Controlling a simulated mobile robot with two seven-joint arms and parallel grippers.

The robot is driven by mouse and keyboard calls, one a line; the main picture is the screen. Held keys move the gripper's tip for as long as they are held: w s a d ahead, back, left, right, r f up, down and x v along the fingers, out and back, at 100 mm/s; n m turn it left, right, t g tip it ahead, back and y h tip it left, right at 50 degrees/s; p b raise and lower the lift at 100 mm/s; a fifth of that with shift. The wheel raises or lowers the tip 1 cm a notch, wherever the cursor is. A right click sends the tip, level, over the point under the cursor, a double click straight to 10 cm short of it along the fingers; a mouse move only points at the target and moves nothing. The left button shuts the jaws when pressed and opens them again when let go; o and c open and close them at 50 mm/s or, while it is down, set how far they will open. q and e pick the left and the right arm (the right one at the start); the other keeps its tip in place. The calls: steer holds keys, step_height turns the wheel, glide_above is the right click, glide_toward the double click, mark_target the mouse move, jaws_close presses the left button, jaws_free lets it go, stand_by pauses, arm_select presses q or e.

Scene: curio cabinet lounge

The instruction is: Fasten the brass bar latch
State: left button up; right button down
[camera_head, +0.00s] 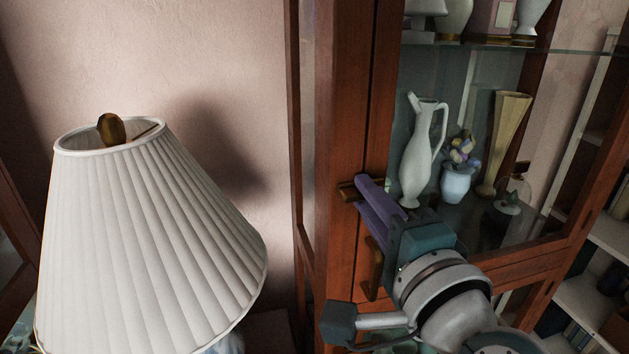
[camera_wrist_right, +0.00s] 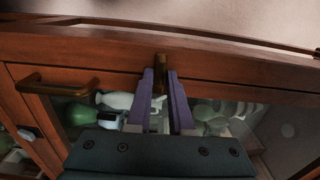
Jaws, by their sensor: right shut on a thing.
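The brass bar latch (camera_head: 347,192) is a small dark brass piece on the wooden frame of the cabinet's glass door, at the seam near its left edge. My right gripper (camera_head: 363,194) reaches up to it from the lower right, its purple fingers closed on it. In the right wrist view the latch (camera_wrist_right: 160,66) shows between the two fingertips (camera_wrist_right: 161,78). The fingers hide part of the bar, so I cannot tell exactly how far it is turned. My left gripper is in neither view.
A brass door handle (camera_head: 372,272) sits just below the latch, close to my right gripper. A pleated white lampshade (camera_head: 150,240) fills the left. Behind the glass stand a white pitcher (camera_head: 420,155), a flower vase (camera_head: 456,185) and a tall yellow vase (camera_head: 505,140).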

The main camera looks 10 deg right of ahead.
stand_by(0.6)
steer(key=c, duration=0.9)
jaws_free()
steer(key=shift+s, duration=0.1)
steer(key=s, duration=0.5)
steer(key=s+b, duration=0.1)
steer(key=s, duration=0.3)
steer(key=shift+s+d, duration=0.2)
steer(key=shift+s, duration=0.2)
steer(key=shift+a, duration=0.1)
